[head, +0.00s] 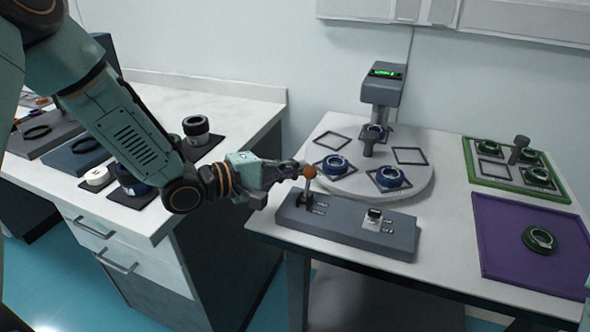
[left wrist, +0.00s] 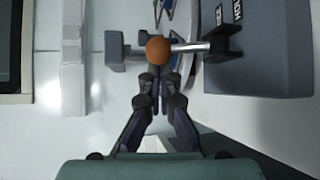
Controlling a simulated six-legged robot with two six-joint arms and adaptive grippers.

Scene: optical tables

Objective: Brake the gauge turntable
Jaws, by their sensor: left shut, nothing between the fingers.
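The gauge turntable (head: 345,188) is a round pale disc on the right-hand table, with several square outlines and blue ring parts on it. In front of it is a grey control box (head: 345,228) with a lever ending in an orange-brown ball knob (head: 309,172). The knob also shows in the left wrist view (left wrist: 158,50), on a metal rod. My left gripper (head: 292,170) is shut and empty, its fingertips close beside the knob. In the left wrist view its fingertips (left wrist: 159,98) lie just below the knob; I cannot tell if they touch. My right gripper is not in view.
A gauge post with a green display (head: 383,85) stands behind the turntable. A green-edged tray (head: 515,165) and a purple mat (head: 500,245) with a dark green ring (head: 540,239) lie at the right.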

